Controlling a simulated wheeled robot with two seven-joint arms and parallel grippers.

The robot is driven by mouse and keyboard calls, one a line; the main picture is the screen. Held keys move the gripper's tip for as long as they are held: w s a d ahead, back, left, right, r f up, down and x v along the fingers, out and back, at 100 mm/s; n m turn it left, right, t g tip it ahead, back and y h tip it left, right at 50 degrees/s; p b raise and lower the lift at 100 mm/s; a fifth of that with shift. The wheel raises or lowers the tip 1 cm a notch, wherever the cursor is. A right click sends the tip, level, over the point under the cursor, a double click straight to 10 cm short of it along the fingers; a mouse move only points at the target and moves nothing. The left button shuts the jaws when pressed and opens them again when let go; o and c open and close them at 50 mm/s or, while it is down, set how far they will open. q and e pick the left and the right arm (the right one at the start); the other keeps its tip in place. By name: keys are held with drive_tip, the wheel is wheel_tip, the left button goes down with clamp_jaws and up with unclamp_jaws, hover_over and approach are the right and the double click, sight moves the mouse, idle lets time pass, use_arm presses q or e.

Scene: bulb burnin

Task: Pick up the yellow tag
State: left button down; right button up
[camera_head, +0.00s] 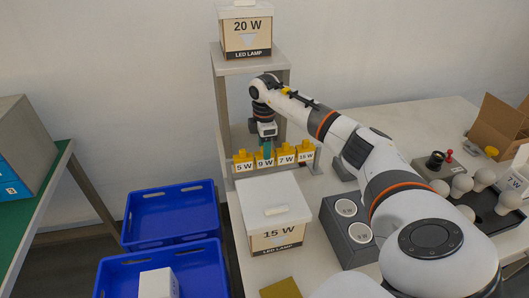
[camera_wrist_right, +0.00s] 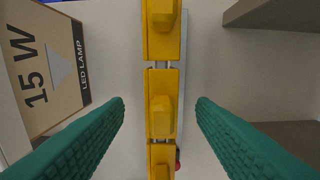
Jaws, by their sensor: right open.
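A row of yellow tags stands on a narrow rack in the head view, with white labels: the 5 W tag (camera_head: 243,158), the 9 W tag (camera_head: 264,160), the 7 W tag (camera_head: 286,157) and the 15 W tag (camera_head: 306,152). My right gripper (camera_head: 267,149) points down over the 9 W tag, its green fingers partly in front of it. In the right wrist view the open fingers (camera_wrist_right: 160,107) lie on either side of a middle yellow tag (camera_wrist_right: 161,104), with gaps on both sides. My left gripper is not in view.
A 15 W lamp box (camera_head: 273,216) stands in front of the tags. A 20 W box (camera_head: 246,33) sits on a raised shelf (camera_head: 250,64) behind. Blue crates (camera_head: 171,214) are at left. A grey two-socket block (camera_head: 349,228) and bulbs (camera_head: 485,179) are at right.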

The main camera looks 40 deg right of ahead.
drive_tip(key=shift+d+f, duration=0.1)
drive_tip(key=shift+f, duration=1.3)
drive_tip(key=c, duration=1.1)
drive_tip(key=shift+o, duration=0.2)
drive_tip(key=shift+r, duration=0.1)
